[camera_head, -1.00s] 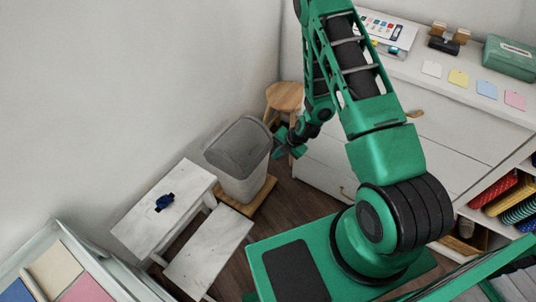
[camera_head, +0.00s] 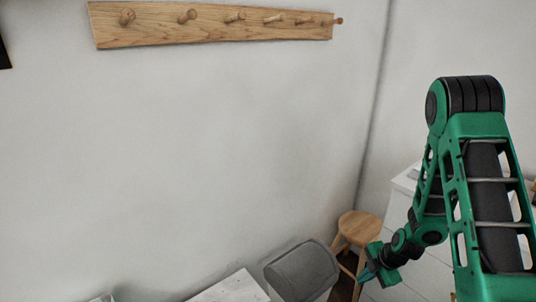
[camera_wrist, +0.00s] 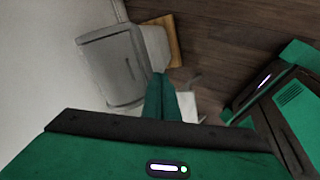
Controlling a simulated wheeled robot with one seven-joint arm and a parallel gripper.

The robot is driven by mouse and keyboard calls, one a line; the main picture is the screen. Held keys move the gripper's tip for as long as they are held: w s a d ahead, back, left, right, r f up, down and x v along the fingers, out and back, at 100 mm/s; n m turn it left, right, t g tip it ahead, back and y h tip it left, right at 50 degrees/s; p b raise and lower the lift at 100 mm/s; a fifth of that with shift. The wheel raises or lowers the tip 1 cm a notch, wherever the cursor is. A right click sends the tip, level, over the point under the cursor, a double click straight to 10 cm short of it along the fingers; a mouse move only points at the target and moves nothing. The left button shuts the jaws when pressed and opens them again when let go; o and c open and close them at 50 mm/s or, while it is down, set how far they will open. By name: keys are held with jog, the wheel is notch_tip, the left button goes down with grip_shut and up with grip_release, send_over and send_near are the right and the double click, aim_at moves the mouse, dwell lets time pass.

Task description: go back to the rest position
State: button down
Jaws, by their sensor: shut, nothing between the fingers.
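My gripper (camera_head: 366,277) shows low in the head view, at the end of my green arm, in front of the white cabinet and close to the wooden stool. In the wrist view my gripper (camera_wrist: 160,82) points down with its two green fingers together and nothing between them. Below it is the grey lidded bin (camera_wrist: 112,68), apart from the fingers as far as I can tell. The bin's lid (camera_head: 302,270) also shows at the bottom of the head view.
A round wooden stool (camera_head: 358,227) stands in the corner by the white cabinet (camera_head: 405,185). A white table top (camera_head: 232,289) lies at the bottom edge. A wooden peg rail (camera_head: 212,23) hangs on the wall. Dark floor (camera_wrist: 235,45) is bare beside the bin.

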jog(key=s+d+r+m+g+h, duration=0.1)
jog(key=s+d+r+m, duration=0.2)
jog(key=r, duration=0.4)
jog(key=s+d+r+m, duration=0.2)
jog(key=s+r+m, duration=0.25)
jog(key=r, duration=0.25)
jog(key=s+d+r+m+g+h, duration=0.1)
jog(key=s+d+r+m, duration=0.15)
jog(key=r+m, duration=0.35)
jog(key=s+r+m, duration=0.6)
jog(key=s+m, duration=0.1)
jog(key=s, duration=0.3)
jog(key=s+r+m+g, duration=0.1)
jog(key=s+r+m, duration=0.5)
jog(key=s, duration=0.4)
jog(key=shift+s+r+m, duration=0.3)
jog(key=shift+r+m, duration=0.05)
jog(key=shift+r, duration=0.3)
jog(key=shift+d, duration=0.2)
